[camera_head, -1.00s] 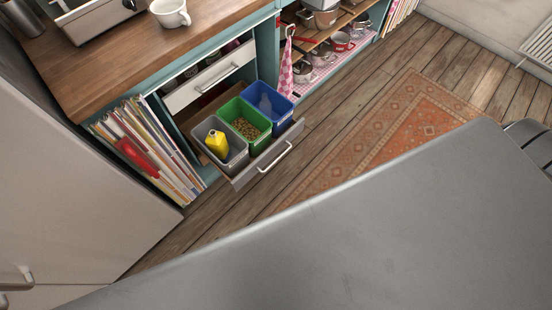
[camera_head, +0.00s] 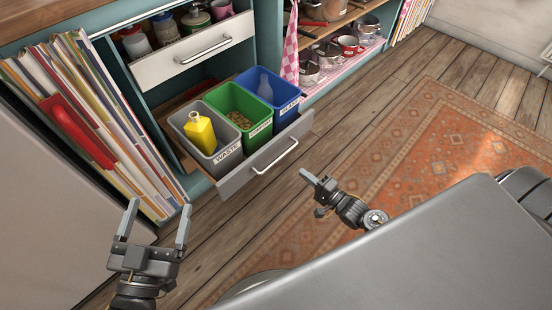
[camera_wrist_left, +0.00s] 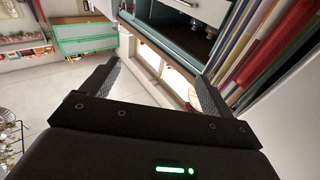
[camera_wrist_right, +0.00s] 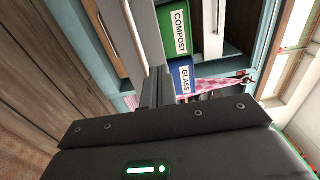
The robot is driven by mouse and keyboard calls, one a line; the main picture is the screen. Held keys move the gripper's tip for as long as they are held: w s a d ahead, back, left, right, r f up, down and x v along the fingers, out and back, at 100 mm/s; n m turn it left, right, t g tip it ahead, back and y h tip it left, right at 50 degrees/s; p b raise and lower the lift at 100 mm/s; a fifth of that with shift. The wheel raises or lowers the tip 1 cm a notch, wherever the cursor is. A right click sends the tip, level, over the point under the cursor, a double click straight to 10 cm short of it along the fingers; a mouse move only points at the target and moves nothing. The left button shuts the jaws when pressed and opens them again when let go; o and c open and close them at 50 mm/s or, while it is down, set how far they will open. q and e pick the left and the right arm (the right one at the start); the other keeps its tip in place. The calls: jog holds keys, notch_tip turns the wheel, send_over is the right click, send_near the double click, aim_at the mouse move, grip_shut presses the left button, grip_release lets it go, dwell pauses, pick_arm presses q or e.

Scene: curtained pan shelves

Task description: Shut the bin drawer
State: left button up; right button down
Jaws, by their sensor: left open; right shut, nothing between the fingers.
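The bin drawer (camera_head: 234,183) stands pulled out from the lower cabinet, with a bar handle (camera_head: 275,156) on its front. It holds a grey waste bin (camera_head: 221,159) with a yellow bottle (camera_head: 200,133), a green compost bin (camera_head: 259,137) with brown bits, and a blue glass bin (camera_head: 288,115) with a bottle. My left gripper (camera_head: 157,222) is open and empty, left of the drawer and apart from it. My right gripper (camera_head: 306,174) is shut and empty, just in front of the drawer front, right of the handle. The right wrist view shows the compost bin (camera_wrist_right: 179,30) and glass bin (camera_wrist_right: 183,82) close by.
An upper drawer (camera_head: 195,52) with jars is partly open above. Magazines (camera_head: 95,110) with a red item fill the left rack. A checkered towel (camera_head: 290,45) hangs beside pan shelves (camera_head: 330,50). A patterned rug (camera_head: 430,150) lies on the open wooden floor.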

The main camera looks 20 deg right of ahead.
aim_at(270, 147)
jog(key=b+x, duration=0.3)
jog(key=x, duration=1)
pick_arm(q)
notch_tip(270, 147, up, 7)
jog(key=s+a+t+h, duration=0.1)
jog(key=a+t+h, duration=0.1)
jog(key=t, duration=0.4)
jog(key=shift+s+a+f+n+t+h+b, duration=0.2)
jog(key=shift+s+a+n+t+h+b, duration=0.1)
pick_arm(e)
jog(key=shift+w+a, duration=0.15)
jog(key=shift+w, duration=0.35)
jog(key=shift+w+r, duration=0.1)
